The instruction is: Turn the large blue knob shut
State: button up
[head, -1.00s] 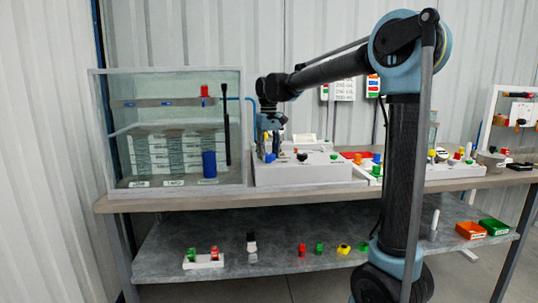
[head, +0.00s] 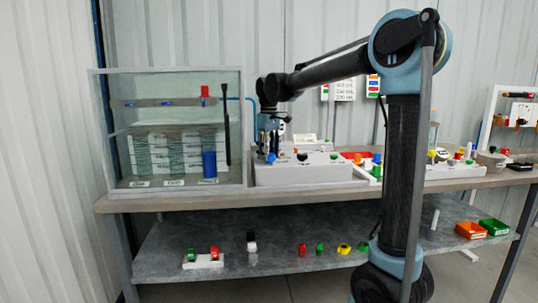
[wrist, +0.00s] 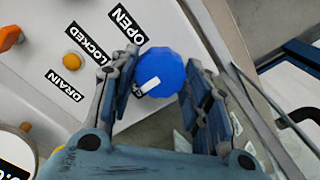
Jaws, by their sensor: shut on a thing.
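The large blue knob (wrist: 165,66) is faceted and carries a white pointer mark. In the wrist view it sits between the two fingers of my gripper (wrist: 158,98), which is shut on it. The white mark points toward the lower left of that view. Black labels reading OPEN, LOCKED and DRAIN lie on the pale panel (wrist: 40,40) left of the knob. In the head view my gripper (head: 270,150) is at the left end of the white panel unit (head: 305,175), with a small bit of blue at its tips.
A clear tank (head: 170,130) stands close to the left of my gripper. More knobs line the bench to the right.

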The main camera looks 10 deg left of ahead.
jog(key=shift+w+d, duration=0.1)
jog(key=o, duration=1.1)
jog(key=shift+c, duration=0.2)
jog(key=shift+r, duration=0.1)
notch_tip(320, 180, up, 12)
